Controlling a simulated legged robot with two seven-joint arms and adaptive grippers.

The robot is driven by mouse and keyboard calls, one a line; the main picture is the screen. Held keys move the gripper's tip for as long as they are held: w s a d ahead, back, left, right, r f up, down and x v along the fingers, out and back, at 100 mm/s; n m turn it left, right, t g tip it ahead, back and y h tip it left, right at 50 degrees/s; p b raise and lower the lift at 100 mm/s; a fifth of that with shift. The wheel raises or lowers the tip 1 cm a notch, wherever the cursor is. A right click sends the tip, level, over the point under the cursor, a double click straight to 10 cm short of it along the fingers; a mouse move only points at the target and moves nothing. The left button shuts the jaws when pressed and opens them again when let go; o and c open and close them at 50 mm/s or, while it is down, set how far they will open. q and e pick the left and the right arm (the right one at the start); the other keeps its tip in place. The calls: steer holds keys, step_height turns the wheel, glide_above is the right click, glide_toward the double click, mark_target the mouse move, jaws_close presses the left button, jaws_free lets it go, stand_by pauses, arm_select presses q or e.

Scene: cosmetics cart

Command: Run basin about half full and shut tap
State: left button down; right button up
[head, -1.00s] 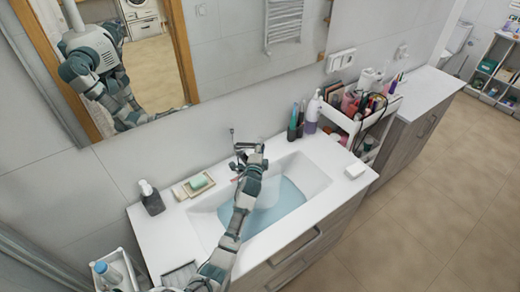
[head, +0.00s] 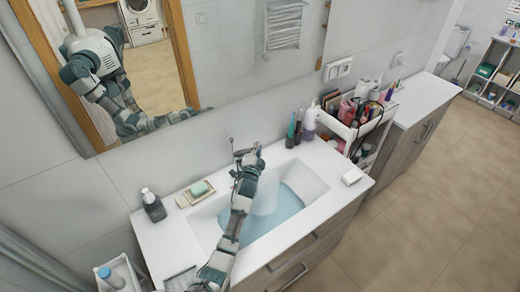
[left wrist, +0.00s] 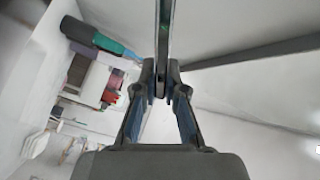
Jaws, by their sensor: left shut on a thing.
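The white basin (head: 312,172) is set in the counter and holds pale blue water (head: 285,215), which covers its bottom and reaches partway up the sides. The tap (head: 233,146) stands at the basin's back edge; its thin upright part shows, and my gripper and arm hide most of the rest. My left gripper (head: 240,156) is at the tap, with its arm crossing over the basin. In the left wrist view its fingers (left wrist: 161,75) close on a thin metal bar of the tap (left wrist: 164,30). I cannot tell clearly whether water is running. My right gripper is out of view.
A soap dish (head: 197,193) and a dark pump bottle (head: 152,205) stand left of the basin. Dark tubes (head: 293,130) and a purple bottle (head: 309,123) stand at the back right. A cosmetics cart (head: 350,132) is beside the counter. A mirror hangs behind.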

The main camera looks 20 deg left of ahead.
arm_select(q)
steer(key=shift+a+f, duration=0.2)
steer(key=c, duration=1.2)
jaws_free()
steer(key=shift+a, duration=0.15)
steer(key=v, duration=1.1)
steer(key=shift+s, duration=0.4)
steer(key=shift+f, duration=0.2)
